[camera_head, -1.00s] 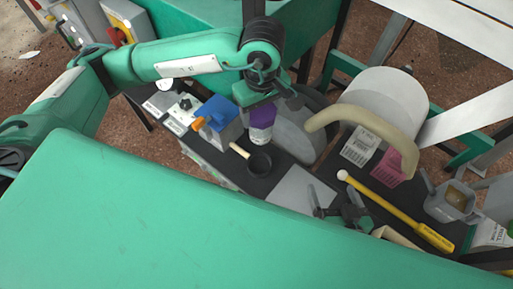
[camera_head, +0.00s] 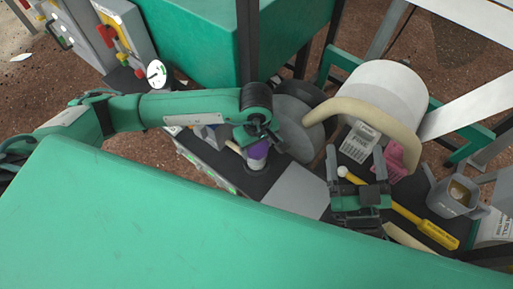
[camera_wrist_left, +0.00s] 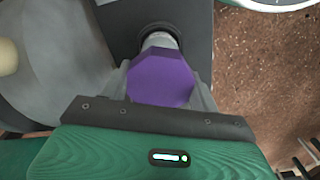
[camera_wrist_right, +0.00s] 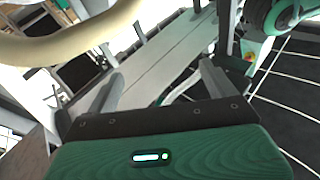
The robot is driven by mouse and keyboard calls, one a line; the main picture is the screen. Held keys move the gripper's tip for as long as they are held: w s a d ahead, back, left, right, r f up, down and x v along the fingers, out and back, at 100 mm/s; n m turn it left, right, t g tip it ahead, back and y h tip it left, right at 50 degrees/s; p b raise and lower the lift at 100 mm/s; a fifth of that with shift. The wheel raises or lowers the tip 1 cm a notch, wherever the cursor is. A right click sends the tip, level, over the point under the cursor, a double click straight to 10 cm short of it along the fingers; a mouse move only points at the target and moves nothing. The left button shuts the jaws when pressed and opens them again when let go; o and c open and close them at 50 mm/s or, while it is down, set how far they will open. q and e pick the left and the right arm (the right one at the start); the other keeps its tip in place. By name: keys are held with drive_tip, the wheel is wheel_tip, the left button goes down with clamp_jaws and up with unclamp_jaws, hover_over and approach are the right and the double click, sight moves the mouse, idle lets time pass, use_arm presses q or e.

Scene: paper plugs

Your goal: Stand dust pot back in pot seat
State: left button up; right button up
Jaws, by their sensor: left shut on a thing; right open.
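The dust pot, with a purple faceted top (camera_head: 257,153), is upright in my left gripper (camera_head: 260,140), which is shut on it. In the left wrist view the purple top (camera_wrist_left: 162,78) is between the two fingers. Its pale lower end points into or just over a dark round rim, seemingly the pot seat (camera_wrist_left: 157,26); I cannot tell whether it touches. The arm and pot mostly hide the seat in the head view. My right gripper (camera_head: 356,165) is open and empty, over the right part of the bench.
Right of the pot are a grey rounded body, a beige hoop (camera_head: 365,112), a pale labelled box (camera_head: 358,143), a pink basket (camera_head: 397,163), a yellow-handled tool (camera_head: 437,233) and a grey mug (camera_head: 453,195). A bare grey plate (camera_head: 298,192) lies between the grippers.

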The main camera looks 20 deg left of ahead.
use_arm(q)
drive_tip(key=shift+f, duration=0.85)
drive_tip(key=shift+c, duration=0.2)
use_arm(e)
drive_tip(key=shift+w+d+r+t, duration=0.1)
drive_tip(key=shift+d+r+t, duration=0.1)
drive_tip(key=shift+r+t, duration=0.4)
drive_tip(key=shift+r, duration=0.1)
use_arm(q)
drive_tip(key=shift+f, duration=0.1)
drive_tip(key=o, duration=1.3)
use_arm(e)
drive_tip(key=shift+d+r, duration=0.2)
drive_tip(key=shift+r, duration=0.4)
use_arm(q)
wheel_tip(320, 180, up, 11)
drive_tip(key=shift+r+p, duration=0.1)
drive_tip(key=shift+p, duration=0.85)
drive_tip(key=shift+r, duration=0.55)
use_arm(e)
drive_tip(key=s+a+f+g, duration=0.1)
drive_tip(key=f+g, duration=0.2)
drive_tip(key=f, duration=0.2)
drive_tip(key=s+a+f+g, duration=0.1)
drive_tip(key=s+f+g, duration=0.1)
drive_tip(key=f, duration=0.3)
drive_tip(key=shift+s+a+f+g, duration=0.25)
drive_tip(key=shift+a+f+g, duration=0.15)
drive_tip(key=shift+g, duration=0.2)
